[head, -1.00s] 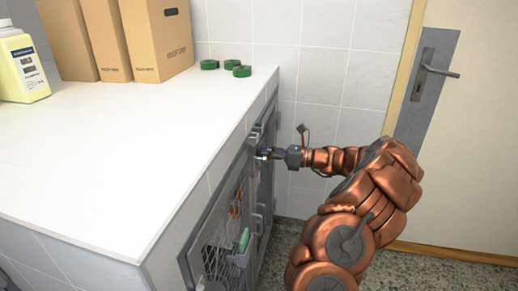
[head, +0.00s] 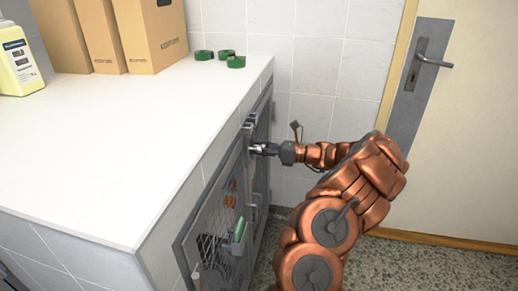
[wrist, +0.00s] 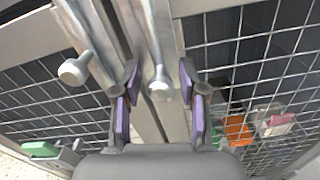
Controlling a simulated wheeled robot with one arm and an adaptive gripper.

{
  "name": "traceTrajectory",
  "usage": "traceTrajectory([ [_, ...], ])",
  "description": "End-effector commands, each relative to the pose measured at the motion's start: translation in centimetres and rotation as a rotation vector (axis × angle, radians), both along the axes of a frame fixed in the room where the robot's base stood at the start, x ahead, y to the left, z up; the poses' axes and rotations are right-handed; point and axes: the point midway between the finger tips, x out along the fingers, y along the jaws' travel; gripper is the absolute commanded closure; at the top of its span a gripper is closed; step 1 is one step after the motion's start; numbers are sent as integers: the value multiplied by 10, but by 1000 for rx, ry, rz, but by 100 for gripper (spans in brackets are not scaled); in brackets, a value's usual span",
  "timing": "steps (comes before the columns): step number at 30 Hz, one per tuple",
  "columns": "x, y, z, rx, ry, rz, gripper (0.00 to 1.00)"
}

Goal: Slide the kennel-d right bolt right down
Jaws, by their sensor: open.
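Two grey sliding bolts run side by side along the door frames in the wrist view. The right-hand bolt (wrist: 160,84) has a rounded pale knob that sits between my fingertips. The left-hand bolt (wrist: 76,69) has a similar knob, outside my left finger. I cannot tell from a label which belongs to kennel-d. My gripper (wrist: 163,84) is open, with purple-padded fingers either side of the right-hand knob and no clear grip on it. In the head view my gripper (head: 260,149) is at the upper part of the kennel fronts, and its fingertips are too small to read.
Mesh kennel doors (head: 213,225) line the front below the white counter (head: 120,140). A green item (head: 238,231) sits on the nearer door. Boxes (head: 155,35), a yellow bottle (head: 17,65) and green rolls (head: 235,62) stand on top. The floor to the right is open.

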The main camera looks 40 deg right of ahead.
Motion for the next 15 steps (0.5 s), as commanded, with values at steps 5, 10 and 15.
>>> traceTrajectory([
  [5, -10, -9, 0, -1, -1, -3, 58],
  [10, -33, -28, 0, -3, -1, -7, 58],
  [15, -60, -47, 0, -3, 0, -5, 58],
])
